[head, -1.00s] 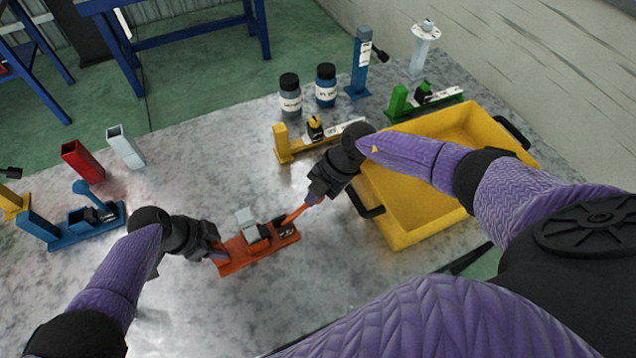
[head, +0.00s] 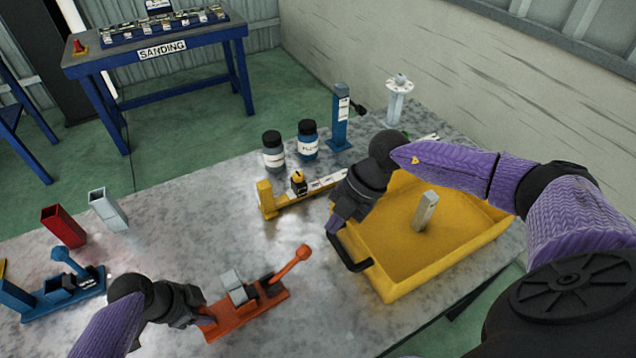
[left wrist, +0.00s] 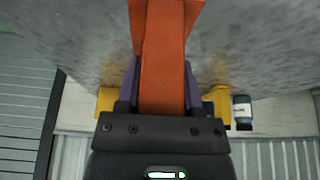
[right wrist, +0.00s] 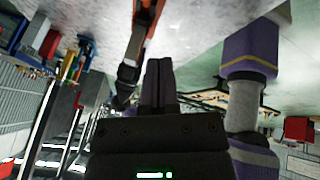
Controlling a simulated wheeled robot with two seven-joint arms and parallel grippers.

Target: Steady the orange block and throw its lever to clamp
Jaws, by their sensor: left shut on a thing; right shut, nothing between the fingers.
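The orange block (head: 250,314) lies on the grey table, with a grey square tube (head: 233,284) in its middle. Its orange lever (head: 288,267) slants up to the right, knob end free. My left gripper (head: 205,318) is shut on the raised left end of the block; the left wrist view shows this orange end (left wrist: 165,60) between the fingers. My right gripper (head: 338,224) is shut and empty, above and right of the lever, near the tray handle, apart from the lever. Its closed fingers show in the right wrist view (right wrist: 158,68).
A yellow tray (head: 385,285) with a grey tube (head: 425,211) inside stands at right. Behind are a yellow clamp block (head: 268,200), two bottles (head: 273,152) and a blue post (head: 341,118). A blue clamp block (head: 62,300), red tube (head: 64,226) and grey tube (head: 107,210) are left.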

